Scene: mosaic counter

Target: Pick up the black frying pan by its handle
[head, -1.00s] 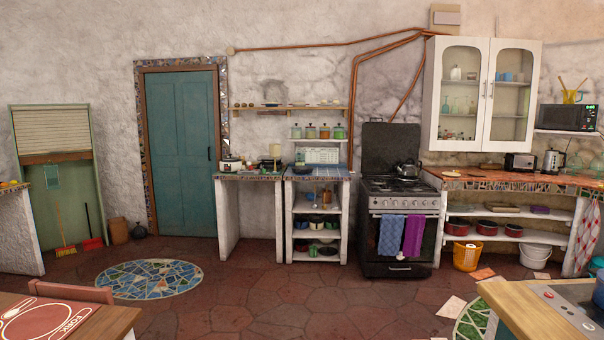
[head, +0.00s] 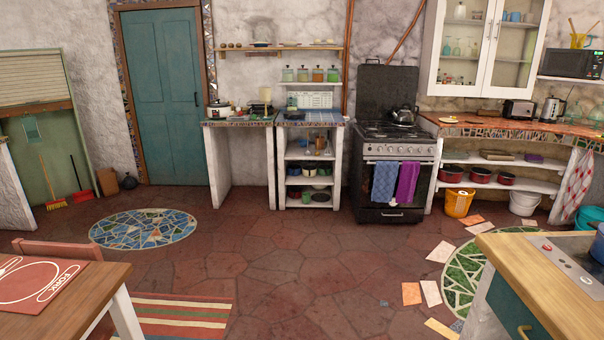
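A dark, low piece of cookware (head: 320,197) lies on the bottom shelf of the narrow open shelf unit (head: 341,165) against the back wall. It is too small and dark to tell whether it is the black frying pan, and no handle can be made out. Neither of my grippers is in view.
A stove (head: 390,212) with a kettle (head: 402,116) stands right of the shelf unit. A wooden table (head: 85,308) is at front left, and a wood-topped counter (head: 520,262) at front right. The floor (head: 290,255) between is open, with loose tiles (head: 411,294) near the counter.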

